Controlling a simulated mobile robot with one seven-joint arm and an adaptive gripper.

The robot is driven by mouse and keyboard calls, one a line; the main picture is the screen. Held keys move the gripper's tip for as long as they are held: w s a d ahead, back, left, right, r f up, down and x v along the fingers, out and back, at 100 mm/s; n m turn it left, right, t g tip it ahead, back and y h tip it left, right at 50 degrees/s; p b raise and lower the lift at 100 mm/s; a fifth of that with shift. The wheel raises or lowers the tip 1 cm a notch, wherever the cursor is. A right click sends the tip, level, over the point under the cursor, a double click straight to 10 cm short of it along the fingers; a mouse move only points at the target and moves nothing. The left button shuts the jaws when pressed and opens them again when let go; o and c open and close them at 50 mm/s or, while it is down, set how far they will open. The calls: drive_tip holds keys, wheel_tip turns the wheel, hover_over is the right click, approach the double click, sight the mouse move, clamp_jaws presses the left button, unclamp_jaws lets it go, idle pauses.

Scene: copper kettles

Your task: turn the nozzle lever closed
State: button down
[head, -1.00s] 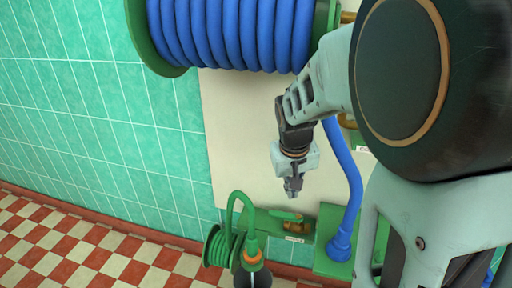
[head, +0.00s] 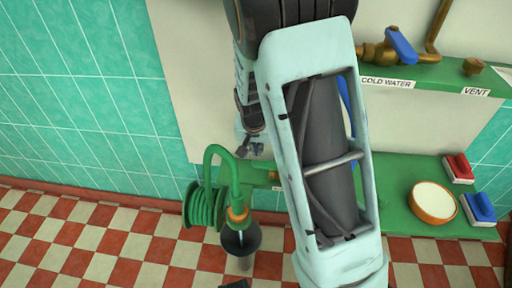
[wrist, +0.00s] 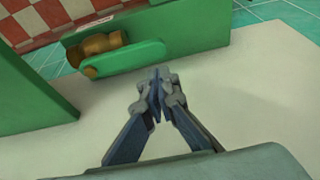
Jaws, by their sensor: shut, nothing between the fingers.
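A green lever (wrist: 125,60) sits on a small brass valve (wrist: 102,43), which is mounted on a green bracket (wrist: 72,58) in the wrist view. The label by it is too small to read. My gripper (wrist: 160,80) is shut and empty, its tips just to the right of the lever's end and a little below it in the picture; I cannot tell whether they touch. In the head view my gripper (head: 250,148) shows partly, over the green bracket (head: 262,173); my arm hides most of the valve there.
A coiled green hose (head: 205,205) and a dark nozzle (head: 241,240) hang left of the bracket. On the right are a cold water valve with a blue lever (head: 401,46) and a green shelf with a round brown-rimmed dish (head: 433,202). A green block (wrist: 35,95) stands left in the wrist view.

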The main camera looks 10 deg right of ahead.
drive_tip(key=shift+b+x, duration=0.45)
drive_tip(key=shift+x, duration=1.35)
drive_tip(key=shift+a, duration=0.1)
